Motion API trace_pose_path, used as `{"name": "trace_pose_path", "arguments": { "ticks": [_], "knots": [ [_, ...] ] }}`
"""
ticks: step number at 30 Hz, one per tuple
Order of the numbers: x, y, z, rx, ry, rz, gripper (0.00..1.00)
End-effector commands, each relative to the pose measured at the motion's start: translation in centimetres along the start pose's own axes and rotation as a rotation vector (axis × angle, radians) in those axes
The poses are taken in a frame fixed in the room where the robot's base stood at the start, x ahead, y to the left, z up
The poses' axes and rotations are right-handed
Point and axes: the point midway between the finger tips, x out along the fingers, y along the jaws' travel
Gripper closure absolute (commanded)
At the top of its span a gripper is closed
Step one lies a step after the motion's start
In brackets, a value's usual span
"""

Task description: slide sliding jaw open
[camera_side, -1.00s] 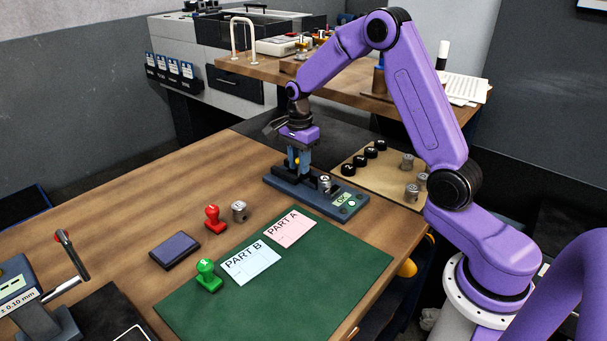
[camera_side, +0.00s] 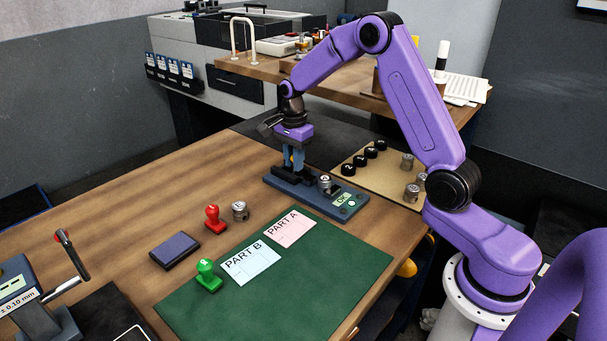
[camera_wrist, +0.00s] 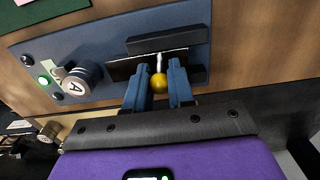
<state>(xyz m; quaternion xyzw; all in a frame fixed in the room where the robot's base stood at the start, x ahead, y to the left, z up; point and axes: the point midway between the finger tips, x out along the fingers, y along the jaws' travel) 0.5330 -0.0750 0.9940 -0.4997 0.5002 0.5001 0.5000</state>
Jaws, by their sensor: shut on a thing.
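A blue gauge fixture (camera_side: 316,198) lies on the wooden table and also shows in the wrist view (camera_wrist: 90,43). A metal cylinder marked A (camera_side: 325,183) stands on it, also in the wrist view (camera_wrist: 80,82). The dark sliding jaw (camera_wrist: 120,68) sits between dark rails, apart from the cylinder. A yellow ball knob (camera_wrist: 159,83) on a pale stem rises from it. My gripper (camera_wrist: 159,77) is shut on the knob, a blue finger at each side. In the side view my gripper (camera_side: 293,160) points down over the fixture, and its fingers largely hide the jaw.
A green mat (camera_side: 300,270) with PART A and PART B cards lies in front. A red stamp (camera_side: 214,220) and another metal cylinder (camera_side: 240,211) stand to the left. A tan board (camera_side: 390,183) with black pucks and metal cylinders lies right of the fixture.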

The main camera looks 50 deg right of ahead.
Motion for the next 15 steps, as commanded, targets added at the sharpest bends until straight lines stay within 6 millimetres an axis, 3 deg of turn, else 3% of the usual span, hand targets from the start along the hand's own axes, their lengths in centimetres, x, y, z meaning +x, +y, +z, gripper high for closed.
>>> {"name": "trace_pose_path", "arguments": {
  "ticks": [15],
  "knots": [
    [-0.1,-1.3,0.0,0.0,0.0,-0.002,0.88]
  ]
}}
